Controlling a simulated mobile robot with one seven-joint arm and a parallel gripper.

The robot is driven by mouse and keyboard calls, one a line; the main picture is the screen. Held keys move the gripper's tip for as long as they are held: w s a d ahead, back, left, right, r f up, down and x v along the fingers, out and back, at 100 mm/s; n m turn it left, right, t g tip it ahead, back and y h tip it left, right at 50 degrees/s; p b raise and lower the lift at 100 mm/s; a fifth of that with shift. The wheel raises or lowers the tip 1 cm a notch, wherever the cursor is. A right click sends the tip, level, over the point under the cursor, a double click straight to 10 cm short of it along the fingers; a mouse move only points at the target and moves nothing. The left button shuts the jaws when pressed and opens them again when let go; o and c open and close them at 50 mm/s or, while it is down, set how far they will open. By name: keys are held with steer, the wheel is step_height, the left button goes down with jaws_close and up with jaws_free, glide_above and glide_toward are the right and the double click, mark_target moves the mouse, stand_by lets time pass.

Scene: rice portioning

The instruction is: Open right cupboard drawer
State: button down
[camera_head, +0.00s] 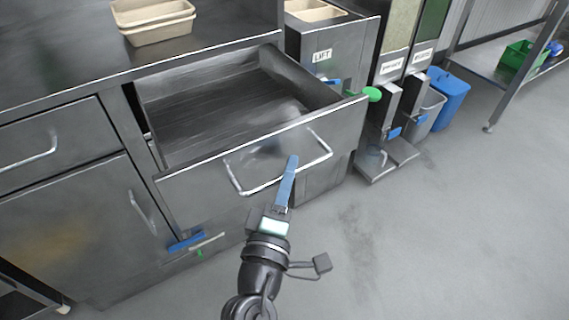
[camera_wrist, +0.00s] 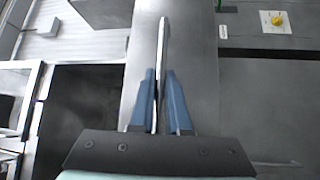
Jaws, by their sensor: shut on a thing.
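The right cupboard drawer (camera_head: 200,185) is pulled out from under the steel counter in the head view, and its empty inside shows. Its long bar handle (camera_head: 236,180) runs across the front. My gripper (camera_head: 290,168) is at the handle, with its blue fingers on the bar right of its middle. In the wrist view the two blue fingers of my gripper (camera_wrist: 158,85) are closed on the handle (camera_wrist: 162,40), which runs between them. The drawer front (camera_wrist: 200,65) lies behind the fingers.
A beige container (camera_head: 152,28) sits on the counter (camera_head: 60,65). Right of the drawer stand a steel unit labelled LIFT (camera_head: 322,56), dispensers with a floor stand (camera_head: 385,165), and a blue bin (camera_head: 450,88). The grey floor (camera_head: 450,230) at the right is clear.

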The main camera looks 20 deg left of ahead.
steer(key=shift+s+d, duration=0.1)
steer(key=shift+s, duration=0.05)
steer(key=c, duration=0.9)
jaws_free()
steer(key=s+d+f+b, duration=0.1)
steer(key=s+b, duration=0.4)
steer(key=s, duration=0.7)
steer(key=shift+s+d+f, duration=0.25)
steer(key=shift+s+f, duration=0.1)
